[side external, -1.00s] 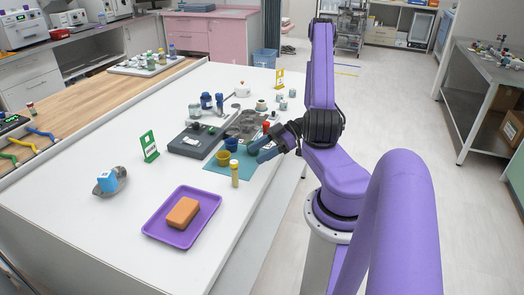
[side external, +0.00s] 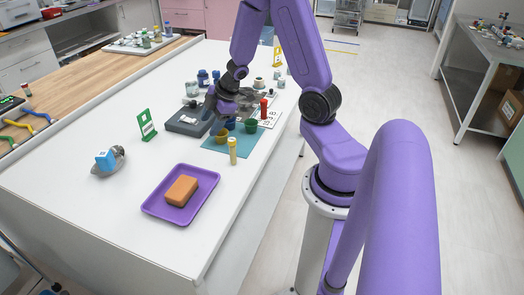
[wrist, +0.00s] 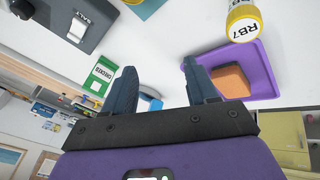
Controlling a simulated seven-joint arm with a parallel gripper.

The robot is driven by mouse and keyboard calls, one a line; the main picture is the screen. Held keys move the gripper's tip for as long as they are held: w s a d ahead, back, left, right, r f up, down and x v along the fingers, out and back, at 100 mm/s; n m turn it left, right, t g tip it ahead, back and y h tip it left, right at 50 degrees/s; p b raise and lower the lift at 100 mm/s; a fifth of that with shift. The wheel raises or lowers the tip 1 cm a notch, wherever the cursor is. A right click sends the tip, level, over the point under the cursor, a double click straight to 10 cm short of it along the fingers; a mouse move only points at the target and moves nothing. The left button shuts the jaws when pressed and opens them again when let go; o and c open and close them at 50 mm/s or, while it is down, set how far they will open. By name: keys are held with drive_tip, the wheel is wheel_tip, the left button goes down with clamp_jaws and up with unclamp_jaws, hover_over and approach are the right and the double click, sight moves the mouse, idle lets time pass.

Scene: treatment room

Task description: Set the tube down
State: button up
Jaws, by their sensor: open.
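A small tube with a yellow cap and pale body (side external: 233,150) stands upright by the front edge of the teal mat (side external: 252,147). I cannot tell whether its base is on the mat. In the wrist view a yellow-ended tube labelled RB7 (wrist: 243,22) is at the upper right, outside my fingers. My gripper (wrist: 162,88) is open and empty, its two dark fingers spread wide. In the side view my gripper (side external: 217,110) is above and behind the tube, near the cups, apart from the tube. Its fingertips are hard to make out there.
Yellow (side external: 221,136), blue (side external: 230,124) and green (side external: 251,126) cups stand on the mat. A purple tray (side external: 152,208) with an orange block (side external: 181,190) lies in front. A grey device (side external: 186,122) and green sign (side external: 146,124) stand left.

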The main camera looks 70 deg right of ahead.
drive_tip(key=s+a+r+g+h, duration=0.1)
drive_tip(key=s+a+r, duration=0.25)
drive_tip(key=a, duration=0.35)
drive_tip(key=s+a+r, duration=0.3)
drive_tip(key=a+r, duration=0.1)
drive_tip(key=a, duration=0.3)
drive_tip(key=s+a+r+g, duration=0.1)
drive_tip(key=s+a+g, duration=0.1)
drive_tip(key=s, duration=0.7)
drive_tip(key=s+a+r+n+g, duration=0.1)
drive_tip(key=s+a, duration=0.3)
drive_tip(key=s, duration=0.5)
drive_tip(key=shift+a+r+g, duration=0.3)
drive_tip(key=shift+r+g, duration=0.3)
drive_tip(key=shift+r, duration=0.15)
